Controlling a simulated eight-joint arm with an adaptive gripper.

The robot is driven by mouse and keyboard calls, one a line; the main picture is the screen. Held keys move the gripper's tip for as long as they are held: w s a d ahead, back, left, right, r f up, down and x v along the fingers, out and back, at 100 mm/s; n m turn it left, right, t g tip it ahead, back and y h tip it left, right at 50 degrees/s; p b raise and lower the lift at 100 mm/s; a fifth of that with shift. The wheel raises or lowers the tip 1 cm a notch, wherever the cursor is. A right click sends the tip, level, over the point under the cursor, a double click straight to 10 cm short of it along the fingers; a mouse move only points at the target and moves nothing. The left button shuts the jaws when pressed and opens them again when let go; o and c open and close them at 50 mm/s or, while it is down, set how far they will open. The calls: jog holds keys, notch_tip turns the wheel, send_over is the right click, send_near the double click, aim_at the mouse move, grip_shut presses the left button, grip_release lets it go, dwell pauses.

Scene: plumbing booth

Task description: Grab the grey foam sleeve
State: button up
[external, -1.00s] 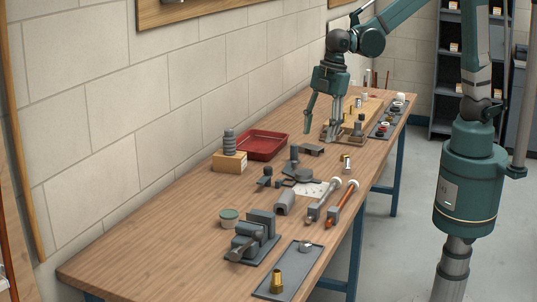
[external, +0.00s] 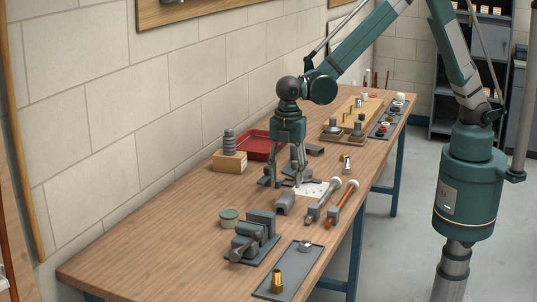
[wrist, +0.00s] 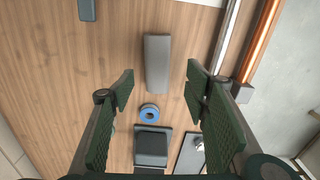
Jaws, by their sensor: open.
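The grey foam sleeve (external: 285,202) lies on the wooden bench, in front of the white sheet and behind the vise in the external view. In the wrist view it is a plain grey elongated piece (wrist: 158,63), seen from above between the fingertips and apart from both. My gripper (external: 284,184) points down with its fingers apart, just behind the sleeve in the external view. In the wrist view my gripper (wrist: 159,84) is open and empty, with green ribbed pads on either side. Its exact height above the sleeve is hard to judge.
A grey vise (external: 252,238) stands nearer the camera, beside a green-lidded tin (external: 229,217). A blue ring (wrist: 149,113) lies between sleeve and vise. A grey pipe and a copper pipe (external: 343,203) lie to the right. A red tray (external: 262,141) is behind. The bench's front left is clear.

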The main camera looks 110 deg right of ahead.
aim_at(285, 196)
jog(key=shift+w+d+f, duration=0.1)
jog(key=shift+w+f, duration=0.15)
jog(key=shift+f, duration=0.35)
jog(key=shift+f, duration=1.25)
jog(key=shift+f, duration=0.1)
jog(key=shift+w+f+b, duration=0.1)
jog(key=shift+f+b, duration=0.25)
jog(key=shift+f, duration=2.15)
jog(key=c, duration=0.9)
